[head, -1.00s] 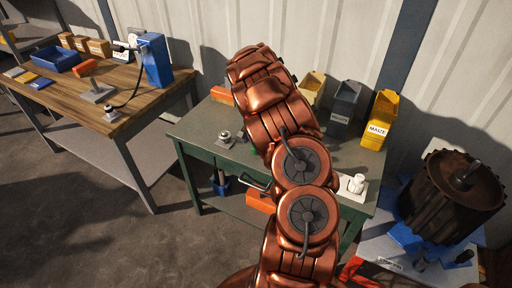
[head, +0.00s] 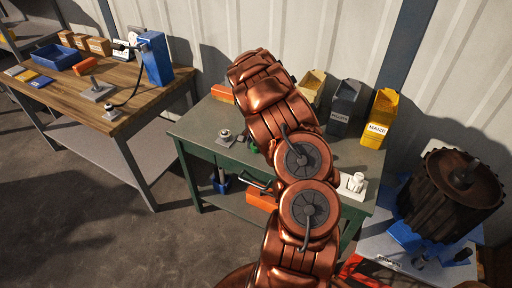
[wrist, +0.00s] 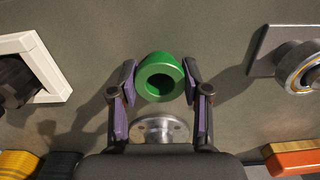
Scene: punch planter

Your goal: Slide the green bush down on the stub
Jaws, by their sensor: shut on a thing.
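The green bush (wrist: 160,77), a short ring with a dark bore, is held between the two fingertips of my gripper (wrist: 160,80) in the wrist view. A round metal flange with small holes (wrist: 158,130) shows between the fingers, nearer the gripper body, partly covered by it. I cannot tell if this is the stub's base, nor how high the bush is above it. In the head view my arm hides the gripper; a bit of green shows beside the arm on the green workbench (head: 205,130).
A plate with a ringed metal cylinder (wrist: 300,70) is at right in the wrist view; a white square frame (wrist: 40,65) is at left. On the bench's back edge stand a grey bin (head: 343,105) and a yellow MAIZE bin (head: 380,118). A white fitting (head: 353,184) sits at right.

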